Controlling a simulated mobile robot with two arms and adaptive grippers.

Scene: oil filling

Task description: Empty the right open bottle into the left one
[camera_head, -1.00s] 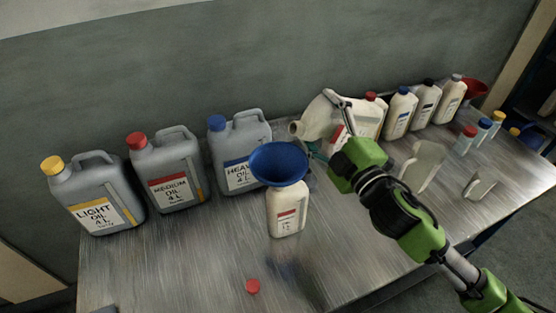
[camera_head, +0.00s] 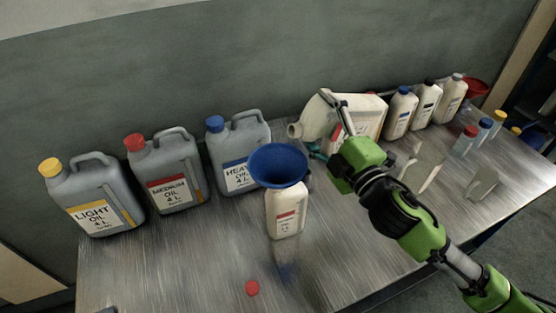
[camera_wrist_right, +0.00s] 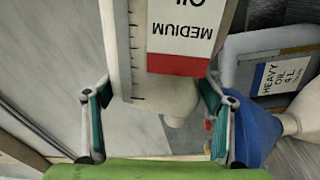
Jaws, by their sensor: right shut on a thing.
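My right gripper (camera_head: 332,124) is shut on a white bottle (camera_head: 317,114), held tilted in the air with its open mouth toward the left. In the right wrist view the fingers (camera_wrist_right: 158,112) are on either side of this bottle (camera_wrist_right: 138,80), which has a red and white "MEDIUM OIL" label. Another white bottle (camera_head: 285,213) with a red-striped label stands upright on the table. A blue funnel (camera_head: 278,164) sits in its mouth; it also shows in the wrist view (camera_wrist_right: 258,128). The held bottle's mouth is above and slightly right of the funnel. No oil stream is visible. My left gripper is not in view.
Grey light, medium and heavy oil cans (camera_head: 95,205) stand along the wall at left. Several white bottles (camera_head: 400,112) and a red funnel (camera_head: 476,90) stand at the back right. A red cap (camera_head: 252,288) lies in front. The front left table is clear.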

